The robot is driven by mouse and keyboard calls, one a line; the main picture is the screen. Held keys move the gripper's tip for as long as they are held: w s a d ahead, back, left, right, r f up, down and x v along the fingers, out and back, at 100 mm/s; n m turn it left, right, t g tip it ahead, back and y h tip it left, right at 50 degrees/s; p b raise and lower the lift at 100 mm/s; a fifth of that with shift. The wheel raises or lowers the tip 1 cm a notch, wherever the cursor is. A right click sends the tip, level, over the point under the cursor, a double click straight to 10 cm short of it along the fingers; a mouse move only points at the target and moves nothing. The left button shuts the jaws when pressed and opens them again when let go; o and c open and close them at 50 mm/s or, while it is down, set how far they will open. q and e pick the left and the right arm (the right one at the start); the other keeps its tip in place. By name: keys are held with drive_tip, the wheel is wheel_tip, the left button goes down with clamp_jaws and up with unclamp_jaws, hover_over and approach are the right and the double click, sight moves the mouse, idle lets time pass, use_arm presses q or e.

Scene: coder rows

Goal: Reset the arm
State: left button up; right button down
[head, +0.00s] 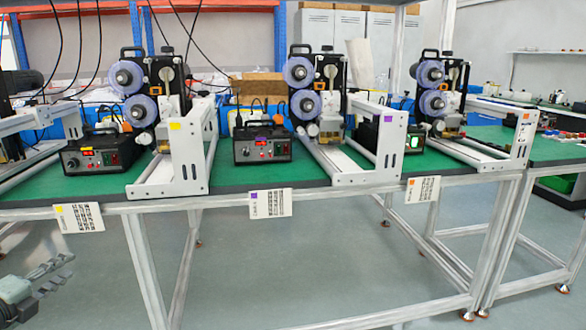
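My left gripper (56,273) shows grey at the lower left edge, low in front of the table and apart from it. Nothing shows held in it; the gap between its fingers is not clear at this angle. My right gripper is not in view. Three coder machines with purple-blue reels stand in a row on the green table: a left one (142,90), a middle one (317,90) and a right one (437,90). Each has a white frame.
The table (240,178) has a green top and metal legs. Black control boxes (262,147) stand among the coders. Labelled cards (270,203) hang at the front edge. Grey floor (300,270) lies open in front. Another table stands at the right.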

use_arm(q)
drive_tip(key=s+d+f+n+g+y, duration=0.25)
drive_tip(key=s+f+n, duration=0.35)
drive_tip(key=f, duration=0.6)
drive_tip(key=s+d+f+n+g+y, duration=0.15)
drive_tip(key=s+f+n+g, duration=0.35)
drive_tip(key=f, duration=0.7)
drive_tip(key=s+d+f+n+g+h, duration=0.1)
drive_tip(key=s+d+f+n, duration=0.2)
drive_tip(key=d, duration=0.5)
drive_tip(key=s+d+f+n+g+h, duration=0.1)
drive_tip(key=s+d+f+n+g, duration=0.1)
drive_tip(key=s+d+f, duration=0.4)
drive_tip(key=s+d+f+n+g+h, duration=0.1)
drive_tip(key=s+d+f, duration=0.4)
drive_tip(key=d, duration=0.5)
drive_tip(key=s+n+g, duration=0.1)
drive_tip(key=s+n, duration=0.1)
drive_tip(key=shift+d+f+n+h, duration=0.15)
drive_tip(key=shift+d+n+h, duration=0.05)
drive_tip(key=shift+n+h, duration=0.1)
drive_tip(key=shift+w+a+g, duration=0.1)
drive_tip(key=shift+a+g, duration=0.05)
drive_tip(key=shift+g, duration=0.1)
